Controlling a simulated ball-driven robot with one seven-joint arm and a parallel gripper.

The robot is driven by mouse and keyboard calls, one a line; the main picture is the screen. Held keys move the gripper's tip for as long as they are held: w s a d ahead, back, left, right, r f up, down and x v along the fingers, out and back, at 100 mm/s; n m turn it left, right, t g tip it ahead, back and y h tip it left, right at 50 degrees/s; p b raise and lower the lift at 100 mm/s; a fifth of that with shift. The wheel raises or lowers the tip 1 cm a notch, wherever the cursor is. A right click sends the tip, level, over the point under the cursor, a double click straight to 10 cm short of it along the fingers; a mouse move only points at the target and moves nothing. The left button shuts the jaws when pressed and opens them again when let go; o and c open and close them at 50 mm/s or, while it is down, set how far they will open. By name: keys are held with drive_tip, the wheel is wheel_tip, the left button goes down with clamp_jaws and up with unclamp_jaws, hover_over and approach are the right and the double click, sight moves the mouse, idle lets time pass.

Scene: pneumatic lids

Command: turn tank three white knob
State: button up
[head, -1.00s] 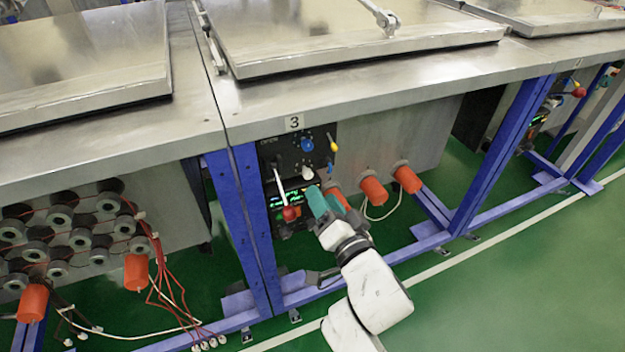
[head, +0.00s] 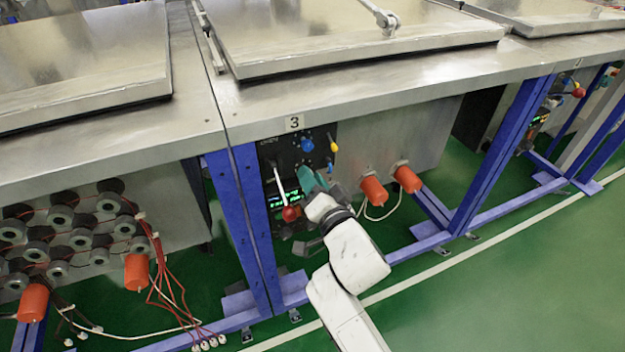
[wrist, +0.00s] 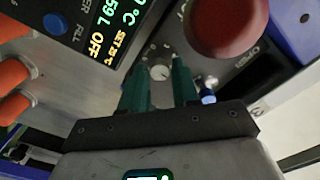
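The tank three control panel (head: 268,150) is under the table edge, below the "3" label (head: 294,123). The small white knob (wrist: 159,71), with dial marks around it, shows in the wrist view between my gripper's fingertips. My gripper (wrist: 160,74) has two teal fingers, one on each side of the knob, with visible gaps to it. It is open; whether the tips reach the knob's depth I cannot tell. In the head view my gripper (head: 311,180) is at the panel's lower right and hides the knob.
A white lever with a red ball (head: 290,214) stands out left of my gripper; the ball looms close in the wrist view (wrist: 225,25). A blue knob (head: 307,145) and a yellow-tipped lever (head: 334,147) are above. Orange cylinders (head: 374,190) are to the right. A blue leg (head: 252,220) stands left.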

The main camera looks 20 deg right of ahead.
clamp_jaws()
drive_tip(key=n+p, duration=0.2)
drive_tip(key=n, duration=1.7)
drive_tip(key=shift+a+f+n, duration=0.1)
drive_tip(key=shift+a+n, duration=0.05)
drive_tip(key=shift+n, duration=0.15)
idle(0.6)
drive_tip(key=shift+o, duration=1.9)
unclamp_jaws()
